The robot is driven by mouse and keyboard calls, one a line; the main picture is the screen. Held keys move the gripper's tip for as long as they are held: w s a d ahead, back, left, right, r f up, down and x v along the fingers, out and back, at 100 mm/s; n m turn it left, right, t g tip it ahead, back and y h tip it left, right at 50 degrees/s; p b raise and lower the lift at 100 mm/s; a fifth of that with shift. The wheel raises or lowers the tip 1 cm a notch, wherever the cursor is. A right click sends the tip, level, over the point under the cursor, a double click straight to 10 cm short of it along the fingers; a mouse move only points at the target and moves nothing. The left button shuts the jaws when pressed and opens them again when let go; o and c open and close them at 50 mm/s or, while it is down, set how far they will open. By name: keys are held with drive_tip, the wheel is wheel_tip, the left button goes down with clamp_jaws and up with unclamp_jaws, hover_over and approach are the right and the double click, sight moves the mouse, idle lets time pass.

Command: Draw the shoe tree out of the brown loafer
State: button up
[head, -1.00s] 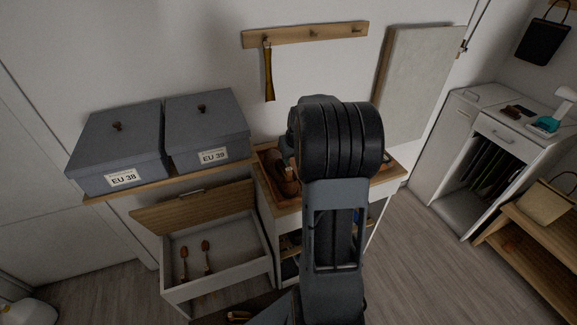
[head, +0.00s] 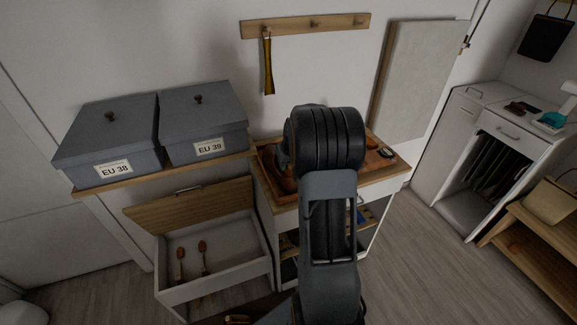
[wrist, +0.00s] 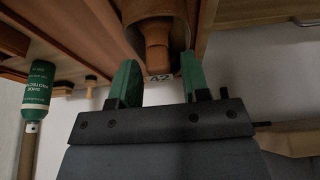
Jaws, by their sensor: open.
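The wooden shoe tree (wrist: 157,32) sits in the brown loafer (wrist: 182,30), whose opening curves around it at the top of the wrist view. The tree's rounded end points toward my gripper (wrist: 160,82). My gripper is open, its two green fingers spread to either side just below that end, with nothing held between them. In the head view part of the brown loafer (head: 280,180) shows on the cabinet top, left of my arm. My arm hides the gripper and most of the shoe there.
A green shoe protector bottle (wrist: 38,88) stands at the left of the wrist view. Grey boxes (head: 105,140) sit on a shelf at left, above an open bin (head: 215,255) with two brushes. Floor at right is clear.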

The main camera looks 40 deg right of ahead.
clamp_jaws()
idle(0.8)
idle(0.4)
drive_tip(key=shift+w+d, duration=0.15)
drive_tip(key=shift+w, duration=0.45)
drive_tip(key=shift+w+d+r+g+p, duration=0.2)
drive_tip(key=shift+r+p, duration=0.25)
drive_tip(key=shift+p, duration=0.4)
drive_tip(key=shift+w+a+r+g+p, duration=0.1)
drive_tip(key=shift+w+r+p, duration=0.15)
drive_tip(key=shift+r+p, duration=0.4)
idle(1.0)
